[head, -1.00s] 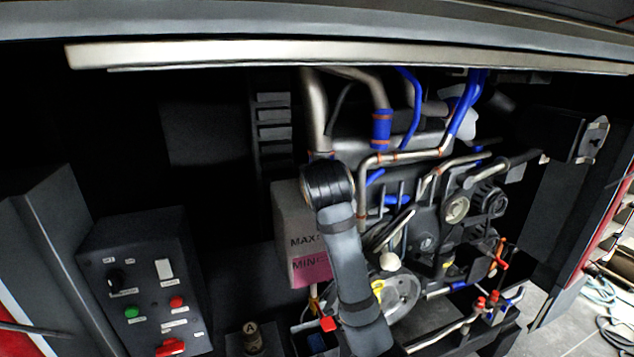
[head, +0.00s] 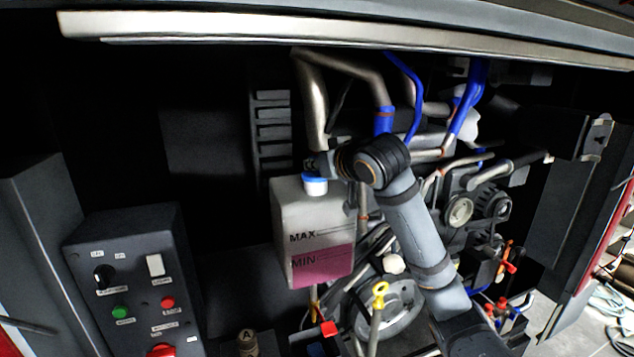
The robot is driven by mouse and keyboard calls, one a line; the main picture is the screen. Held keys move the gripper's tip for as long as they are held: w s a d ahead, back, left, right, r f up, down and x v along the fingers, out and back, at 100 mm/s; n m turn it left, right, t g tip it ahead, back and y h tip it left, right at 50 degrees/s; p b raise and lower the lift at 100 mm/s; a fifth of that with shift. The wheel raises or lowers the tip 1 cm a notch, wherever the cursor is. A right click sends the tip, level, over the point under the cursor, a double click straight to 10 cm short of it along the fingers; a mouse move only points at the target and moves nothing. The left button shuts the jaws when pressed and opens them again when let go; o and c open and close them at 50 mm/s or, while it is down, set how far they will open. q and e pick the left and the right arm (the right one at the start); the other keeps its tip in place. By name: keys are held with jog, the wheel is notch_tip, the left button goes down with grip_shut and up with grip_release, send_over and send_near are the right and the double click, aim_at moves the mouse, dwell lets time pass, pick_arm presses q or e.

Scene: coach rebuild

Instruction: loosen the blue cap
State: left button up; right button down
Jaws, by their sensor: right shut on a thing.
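The blue cap (head: 315,184) sits on top of a translucent white tank (head: 315,228) marked MAX and MIN, with pink fluid in its lower part. My right arm comes up from the lower right, and its wrist bends left over the tank. My right gripper (head: 316,172) is small and dark in the head view, directly at the top of the blue cap. It is shut on the cap; the fingertips are partly lost against the dark background. The cap is upright on the tank's neck. My left gripper is out of view.
A control panel (head: 135,275) with green and red buttons stands at the lower left. Pipes and blue hoses (head: 462,108) run behind and right of my arm. A yellow-handled dipstick (head: 380,290) stands below right of the tank. A pale beam (head: 300,35) crosses the top.

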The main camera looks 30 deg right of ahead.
jog(key=shift+n+y+b, duration=0.7)
jog(key=shift+y+b, duration=0.15)
jog(key=shift+y, duration=0.05)
jog(key=shift+d, duration=0.1)
jog(key=shift+n+y+b, duration=0.3)
jog(key=shift+b, duration=0.1)
jog(key=c, duration=0.9)
grip_release()
jog(key=shift+o, duration=0.2)
